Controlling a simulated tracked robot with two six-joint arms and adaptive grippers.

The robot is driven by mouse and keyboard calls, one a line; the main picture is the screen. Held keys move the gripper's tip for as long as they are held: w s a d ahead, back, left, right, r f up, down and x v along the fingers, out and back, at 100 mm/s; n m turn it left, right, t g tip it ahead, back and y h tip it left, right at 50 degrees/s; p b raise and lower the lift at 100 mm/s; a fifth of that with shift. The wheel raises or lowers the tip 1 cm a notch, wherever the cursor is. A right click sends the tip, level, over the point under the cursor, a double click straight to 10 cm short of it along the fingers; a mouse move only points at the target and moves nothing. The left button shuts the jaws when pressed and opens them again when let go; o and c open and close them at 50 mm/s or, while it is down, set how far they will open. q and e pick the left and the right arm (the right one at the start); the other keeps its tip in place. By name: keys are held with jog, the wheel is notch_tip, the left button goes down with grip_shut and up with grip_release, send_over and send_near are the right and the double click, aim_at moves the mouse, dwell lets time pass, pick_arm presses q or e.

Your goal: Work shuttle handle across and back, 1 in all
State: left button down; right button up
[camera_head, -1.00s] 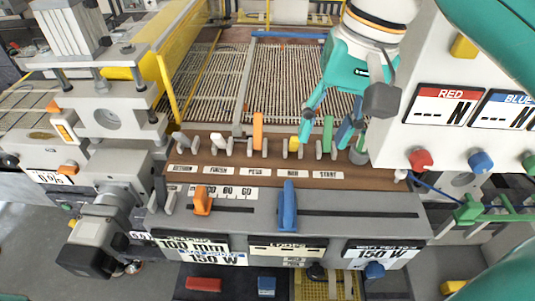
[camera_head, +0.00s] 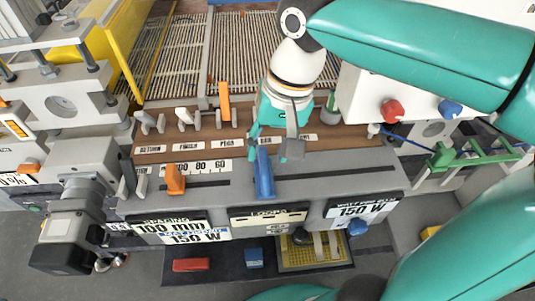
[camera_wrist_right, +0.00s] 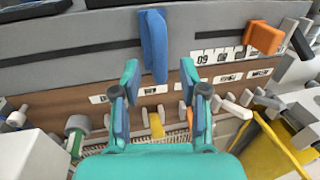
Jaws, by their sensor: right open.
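A blue upright handle (camera_head: 264,175), which fits the shuttle handle, stands in the long dark slot of the grey front panel (camera_head: 215,209), towards the slot's left end. It also shows in the right wrist view (camera_wrist_right: 153,45), ahead of the fingers. My right gripper (camera_head: 272,150) is open and hangs over the panel's back edge, close behind the blue handle. In the right wrist view its two fingers (camera_wrist_right: 160,80) are apart, with the handle roughly in line with the gap. I cannot tell whether they touch it. My left gripper is not in view.
An orange handle (camera_head: 175,180) stands in a shorter slot to the left. Behind it are levers, including a tall orange one (camera_head: 225,103), on a brown strip (camera_head: 160,155). A white box with red (camera_head: 391,111) and blue knobs stands at right.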

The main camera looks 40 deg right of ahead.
aim_at(264, 170)
jog(key=shift+a+f, duration=0.15)
jog(key=shift+f, duration=0.55)
jog(key=shift+a+f, duration=0.1)
jog(key=shift+f, duration=0.55)
jog(key=shift+c, duration=0.3)
grip_shut()
